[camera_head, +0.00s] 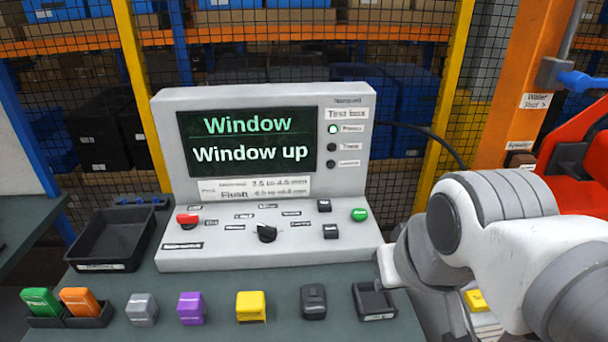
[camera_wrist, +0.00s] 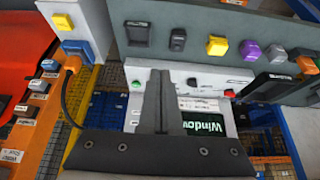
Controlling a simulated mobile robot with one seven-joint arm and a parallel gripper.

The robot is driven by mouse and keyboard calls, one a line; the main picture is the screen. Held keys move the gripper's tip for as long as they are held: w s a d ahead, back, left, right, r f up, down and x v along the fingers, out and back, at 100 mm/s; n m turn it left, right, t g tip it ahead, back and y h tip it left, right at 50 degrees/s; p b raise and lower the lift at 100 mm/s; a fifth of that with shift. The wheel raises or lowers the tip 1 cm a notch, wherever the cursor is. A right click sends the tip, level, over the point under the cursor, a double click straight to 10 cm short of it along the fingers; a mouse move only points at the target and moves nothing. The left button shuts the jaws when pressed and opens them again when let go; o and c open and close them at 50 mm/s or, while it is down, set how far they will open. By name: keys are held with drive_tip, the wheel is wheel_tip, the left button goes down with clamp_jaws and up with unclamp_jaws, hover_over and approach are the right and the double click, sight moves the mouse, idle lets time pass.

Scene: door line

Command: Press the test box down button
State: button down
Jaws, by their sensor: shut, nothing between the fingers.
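The test box (camera_head: 240,245) is a light grey console on the dark bench. Its screen (camera_head: 248,140) reads "Window" and "Window up". Its sloped panel has an upper black square button (camera_head: 324,205) and a lower black square button (camera_head: 331,231); their labels are too small to read. A red button (camera_head: 187,219), a black knob (camera_head: 267,233) and a green button (camera_head: 359,214) are also there. My gripper (camera_wrist: 162,72) is shut and empty in the wrist view, its dark fingers in front of the panel and covering part of it. I cannot tell its distance. My fingers are not visible in the head view.
A black tray (camera_head: 110,240) stands left of the box. Several coloured blocks, including a yellow one (camera_head: 251,307), and a small black tray (camera_head: 375,302) line the bench front. An orange post (camera_head: 525,90) and mesh fence stand behind. A cable leaves the box's right side.

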drive_tip(key=m+t+y+b, duration=0.1)
drive_tip(key=m+t+b, duration=0.3)
drive_tip(key=m, duration=0.4)
hover_over(331, 231)
wheel_tip(331, 231, down, 13)
drive_tip(key=shift+s+f, duration=0.1)
wheel_tip(331, 231, down, 9)
drive_tip(key=b, duration=0.5)
drive_tip(key=shift+b, duration=0.35)
idle(0.5)
drive_tip(key=shift+f+b, duration=0.35)
drive_tip(key=shift+b, duration=0.15)
